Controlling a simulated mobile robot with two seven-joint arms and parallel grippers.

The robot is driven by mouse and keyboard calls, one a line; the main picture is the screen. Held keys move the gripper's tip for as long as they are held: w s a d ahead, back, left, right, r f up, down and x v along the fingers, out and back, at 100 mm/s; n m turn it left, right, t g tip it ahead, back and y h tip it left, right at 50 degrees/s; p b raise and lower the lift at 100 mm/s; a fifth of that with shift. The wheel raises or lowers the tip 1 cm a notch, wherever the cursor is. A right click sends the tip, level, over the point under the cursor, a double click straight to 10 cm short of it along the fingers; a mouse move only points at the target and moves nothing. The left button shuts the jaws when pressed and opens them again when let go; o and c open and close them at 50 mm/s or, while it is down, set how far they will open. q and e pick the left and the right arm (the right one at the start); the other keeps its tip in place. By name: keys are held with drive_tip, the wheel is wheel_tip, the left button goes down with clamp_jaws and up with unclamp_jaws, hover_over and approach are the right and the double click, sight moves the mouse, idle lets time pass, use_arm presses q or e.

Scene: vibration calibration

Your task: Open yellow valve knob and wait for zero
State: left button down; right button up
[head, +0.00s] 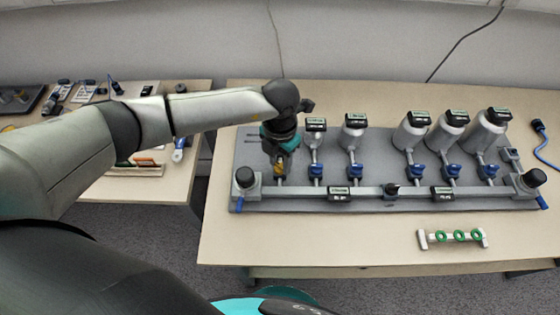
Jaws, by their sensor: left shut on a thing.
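The yellow valve knob (278,171) is at the left end of the row of valves on the grey rig plate (390,203). My left gripper (279,163) points down over it and is shut on it. The gripper covers most of the knob, so its turn angle cannot be told. Several blue valve knobs (316,171) stand to its right along the grey pipe (385,192). Small displays sit on the cylinders (412,133) and on the pipe; their digits are too small to read. My right gripper is not in view.
A white rack with green rings (452,238) lies on the front of the wooden table (300,245). A blue cable (543,148) is at the right. A second table (180,100) with small tools stands left, beyond a gap. The table front is mostly clear.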

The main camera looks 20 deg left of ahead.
use_arm(q)
drive_tip(key=m+b, duration=0.2)
drive_tip(key=m, duration=0.3)
drive_tip(key=shift+m, duration=0.3)
drive_tip(key=m+b, duration=0.1)
drive_tip(key=m, duration=0.2)
drive_tip(key=shift+w, duration=0.1)
drive_tip(key=shift+m+b, duration=0.3)
drive_tip(key=shift+m, duration=0.4)
drive_tip(key=c, duration=0.5)
unclamp_jaws()
